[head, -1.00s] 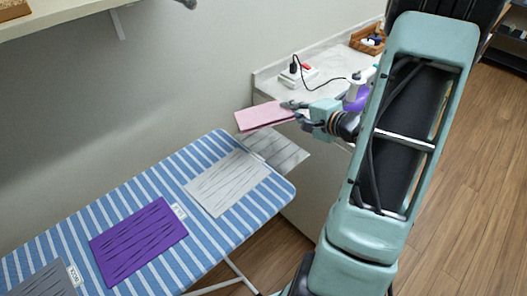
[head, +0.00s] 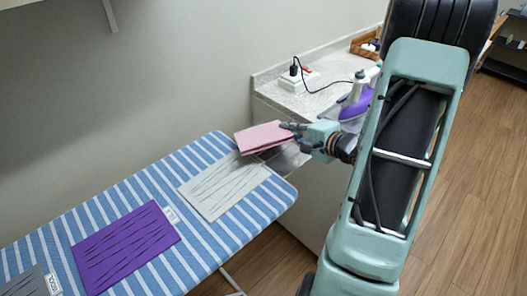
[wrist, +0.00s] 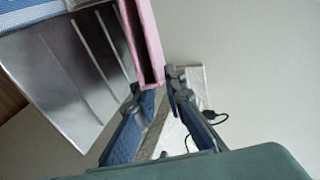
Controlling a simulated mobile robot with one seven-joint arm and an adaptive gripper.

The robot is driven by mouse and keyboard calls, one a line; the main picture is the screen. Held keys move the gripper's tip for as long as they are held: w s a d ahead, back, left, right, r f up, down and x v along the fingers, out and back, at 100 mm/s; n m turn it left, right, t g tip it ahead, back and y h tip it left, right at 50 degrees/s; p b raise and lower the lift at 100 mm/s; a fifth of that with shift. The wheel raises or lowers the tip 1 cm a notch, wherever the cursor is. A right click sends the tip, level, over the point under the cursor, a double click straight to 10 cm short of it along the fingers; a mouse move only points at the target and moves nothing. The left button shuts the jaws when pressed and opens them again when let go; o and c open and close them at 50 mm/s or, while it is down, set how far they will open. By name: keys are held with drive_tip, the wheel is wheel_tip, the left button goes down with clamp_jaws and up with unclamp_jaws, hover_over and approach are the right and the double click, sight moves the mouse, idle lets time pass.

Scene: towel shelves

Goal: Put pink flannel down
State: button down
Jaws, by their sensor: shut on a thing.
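The pink flannel (head: 262,137) is folded flat and hangs out to the left of my gripper (head: 290,132) in the head view. My gripper is shut on its right edge. The flannel is over the far right end of the blue-striped ironing board (head: 150,188); I cannot tell whether it touches. In the wrist view the pink flannel (wrist: 143,38) sits between the two fingers of my gripper (wrist: 158,90), with its folded edge towards the camera.
A grey flannel (head: 222,186), a purple flannel (head: 122,243) and a dark grey one (head: 28,284) lie on the board. A metal rest (wrist: 75,62) is at its end. A counter (head: 310,98) behind holds a white socket block (head: 298,80) and a purple-and-white iron (head: 355,105).

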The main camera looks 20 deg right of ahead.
drive_tip(key=c, duration=2.2)
unclamp_jaws()
drive_tip(key=shift+o, duration=0.2)
drive_tip(key=p+v, duration=0.5)
drive_tip(key=v, duration=0.3)
drive_tip(key=shift+p, duration=0.3)
wheel_tip(320, 180, up, 7)
drive_tip(key=s+p, duration=0.2)
drive_tip(key=p, duration=0.6)
drive_tip(key=shift+s+d, duration=0.35)
drive_tip(key=shift+d, duration=0.1)
